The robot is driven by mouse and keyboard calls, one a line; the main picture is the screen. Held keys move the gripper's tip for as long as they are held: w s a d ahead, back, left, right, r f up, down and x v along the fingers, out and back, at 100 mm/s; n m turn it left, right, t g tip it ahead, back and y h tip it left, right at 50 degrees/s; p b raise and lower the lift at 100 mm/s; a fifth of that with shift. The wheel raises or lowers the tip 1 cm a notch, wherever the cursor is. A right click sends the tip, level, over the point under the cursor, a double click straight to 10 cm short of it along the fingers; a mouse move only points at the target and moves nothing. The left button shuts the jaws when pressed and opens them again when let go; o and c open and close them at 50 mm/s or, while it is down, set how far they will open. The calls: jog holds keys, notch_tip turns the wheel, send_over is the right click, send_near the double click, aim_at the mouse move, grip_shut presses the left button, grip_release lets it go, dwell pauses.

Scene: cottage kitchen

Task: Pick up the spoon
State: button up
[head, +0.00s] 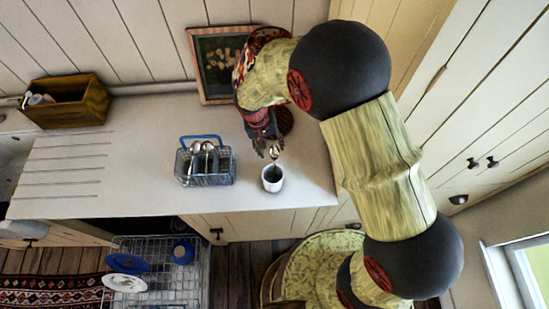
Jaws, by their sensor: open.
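A spoon (274,151) shows its bowl end just above a small white cup (272,187) on the counter; it seems to stand in the cup, its lower part hidden. My gripper (266,147) is open, with its fingertips close beside the spoon's upper end. I cannot tell whether they touch it. More spoons (201,147) stand in a wire basket with a blue handle (206,181), to the left of the cup.
The pale counter (140,160) is clear left of the basket. A wooden box (66,101) stands at the back left. A framed picture (214,60) leans on the wall behind my arm. Below, an open dish rack (160,285) holds plates.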

aim_at(275, 154)
jog(key=f, duration=0.2)
jog(key=d+f, duration=0.1)
jog(key=f, duration=0.1)
jog(key=shift+f+p, duration=0.1)
jog(key=shift+p, duration=0.25)
jog(key=shift+s+f, duration=0.1)
jog(key=shift+c, duration=0.2)
jog(key=c, duration=1)
